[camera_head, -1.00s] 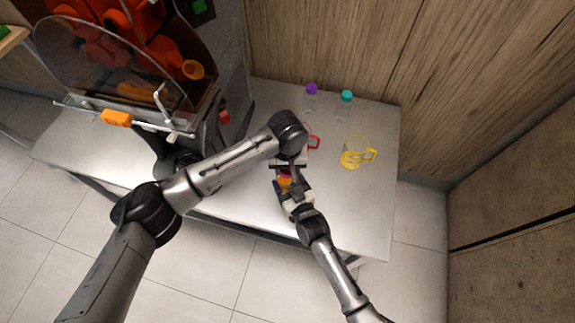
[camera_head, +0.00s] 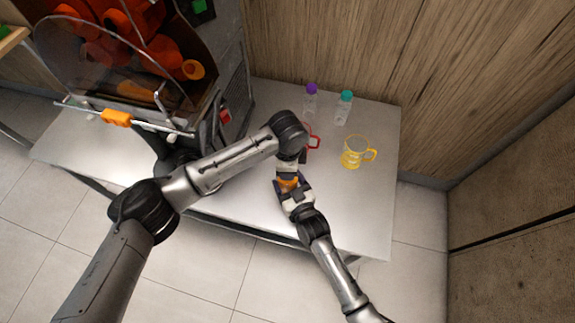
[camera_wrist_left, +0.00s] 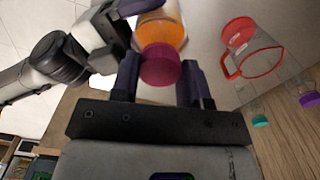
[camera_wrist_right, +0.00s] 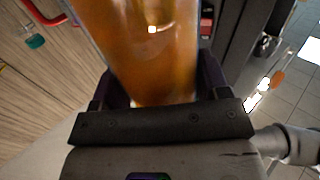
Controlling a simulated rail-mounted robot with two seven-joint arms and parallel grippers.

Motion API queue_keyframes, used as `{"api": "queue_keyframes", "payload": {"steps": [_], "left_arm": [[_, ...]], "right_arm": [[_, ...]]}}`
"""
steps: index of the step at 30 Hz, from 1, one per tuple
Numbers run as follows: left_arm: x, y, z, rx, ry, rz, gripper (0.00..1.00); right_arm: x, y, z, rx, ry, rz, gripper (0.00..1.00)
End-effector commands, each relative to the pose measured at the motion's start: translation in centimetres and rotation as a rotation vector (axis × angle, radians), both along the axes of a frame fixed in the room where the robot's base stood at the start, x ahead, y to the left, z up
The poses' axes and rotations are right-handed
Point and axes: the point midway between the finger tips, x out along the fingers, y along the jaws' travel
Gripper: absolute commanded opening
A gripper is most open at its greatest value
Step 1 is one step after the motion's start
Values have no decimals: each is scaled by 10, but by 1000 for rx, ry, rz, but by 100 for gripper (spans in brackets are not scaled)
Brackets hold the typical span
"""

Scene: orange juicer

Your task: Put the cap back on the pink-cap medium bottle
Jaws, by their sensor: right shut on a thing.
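The medium bottle holds orange juice (camera_wrist_right: 155,60). It shows in the head view (camera_head: 288,184) and the left wrist view (camera_wrist_left: 160,27). My right gripper (camera_wrist_right: 155,95) is shut on the bottle and holds it up by its side. The pink cap (camera_wrist_left: 160,66) sits at the bottle's mouth end; whether it is seated cannot be told. My left gripper (camera_wrist_left: 157,82) is open, with one finger on each side of the cap and a small gap visible. In the head view my left wrist hides the cap.
A yellow mug (camera_head: 354,152), a purple-capped bottle (camera_head: 310,100) and a teal-capped bottle (camera_head: 344,108) stand further back. The juicer (camera_head: 125,75) is at the left. The table's (camera_head: 350,215) right front is clear.

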Motion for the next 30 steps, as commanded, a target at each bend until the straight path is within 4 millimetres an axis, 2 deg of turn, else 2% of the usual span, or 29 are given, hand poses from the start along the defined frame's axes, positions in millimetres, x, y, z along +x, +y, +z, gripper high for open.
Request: {"api": "queue_keyframes", "payload": {"steps": [1,9,17,23,30], "left_arm": [[0,0,0,-1,-1,1,46],[0,0,0,-1,0,2,70],[0,0,2,-1,-1,3,70],[1,-1,26,-3,-3,2,70],[1,0,71,-2,-2,3,70]], "right_arm": [[-1,0,-1,-1,2,1,3],[0,0,-1,0,2,1,3],[0,0,-1,0,2,1,3],[0,0,-1,0,2,1,3],[0,0,-1,0,2,1,3]]}}
